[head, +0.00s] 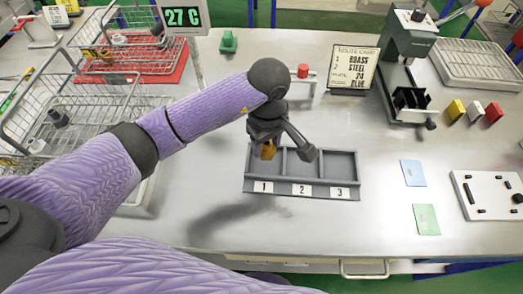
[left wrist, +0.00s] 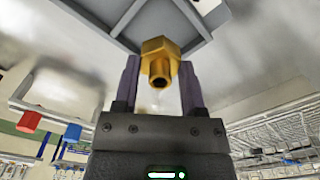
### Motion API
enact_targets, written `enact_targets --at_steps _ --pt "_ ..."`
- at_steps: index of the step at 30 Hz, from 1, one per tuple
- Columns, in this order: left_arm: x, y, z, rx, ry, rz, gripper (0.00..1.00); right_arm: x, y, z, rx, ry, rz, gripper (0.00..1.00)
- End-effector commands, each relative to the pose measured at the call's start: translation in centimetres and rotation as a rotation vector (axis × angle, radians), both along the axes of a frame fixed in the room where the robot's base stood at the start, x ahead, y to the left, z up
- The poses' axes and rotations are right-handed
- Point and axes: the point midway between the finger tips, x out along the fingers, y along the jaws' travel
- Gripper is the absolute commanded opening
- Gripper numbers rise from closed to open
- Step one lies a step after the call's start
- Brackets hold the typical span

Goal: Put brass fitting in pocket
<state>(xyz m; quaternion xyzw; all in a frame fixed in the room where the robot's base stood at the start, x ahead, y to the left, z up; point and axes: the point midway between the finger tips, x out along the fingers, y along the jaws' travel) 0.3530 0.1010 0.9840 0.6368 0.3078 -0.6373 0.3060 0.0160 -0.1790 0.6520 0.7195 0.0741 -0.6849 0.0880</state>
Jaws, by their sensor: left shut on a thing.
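A grey tray (head: 345,192) with pockets labelled 1, 2 and 3 lies on the metal bench, and part of it shows at the top of the left wrist view (left wrist: 195,47). My left gripper (head: 266,143) is above the tray's left end. It is shut on a brass fitting (head: 268,151), held over or close to pocket 1; the exact height is unclear. In the left wrist view the fitting (left wrist: 159,58) sits between the two fingers of the gripper (left wrist: 160,80), its round open end toward the camera. My right gripper is not in view.
A route card (head: 352,68) lists brass first and steel second. A grey press (head: 410,45) stands at back right. Wire baskets (head: 95,110) fill the left. Blue (head: 413,173) and green (head: 426,219) cards and a white board (head: 487,195) lie right. Bench before the tray is clear.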

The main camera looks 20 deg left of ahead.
Motion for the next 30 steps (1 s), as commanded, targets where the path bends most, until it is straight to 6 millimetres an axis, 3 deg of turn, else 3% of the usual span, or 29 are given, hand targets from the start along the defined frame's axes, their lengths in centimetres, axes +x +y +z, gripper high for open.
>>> enact_targets --at_steps 6,16,17,21,30 --pt "-0.1 0.0 -3.8 -0.001 0.003 0.0 0.0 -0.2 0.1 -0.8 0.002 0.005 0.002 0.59" --pt "0.0 0.1 -4.2 0.0 0.0 -0.002 0.0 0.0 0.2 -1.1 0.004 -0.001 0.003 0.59" --pt "0.0 0.1 -4.1 0.0 0.0 -0.001 0.59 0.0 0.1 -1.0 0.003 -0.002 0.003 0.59" --pt "0.0 0.1 -4.0 0.0 0.0 -0.001 0.88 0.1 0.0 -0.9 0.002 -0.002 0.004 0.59" --pt "0.0 0.0 -3.6 -0.001 -0.001 -0.001 0.88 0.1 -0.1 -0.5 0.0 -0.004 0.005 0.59"
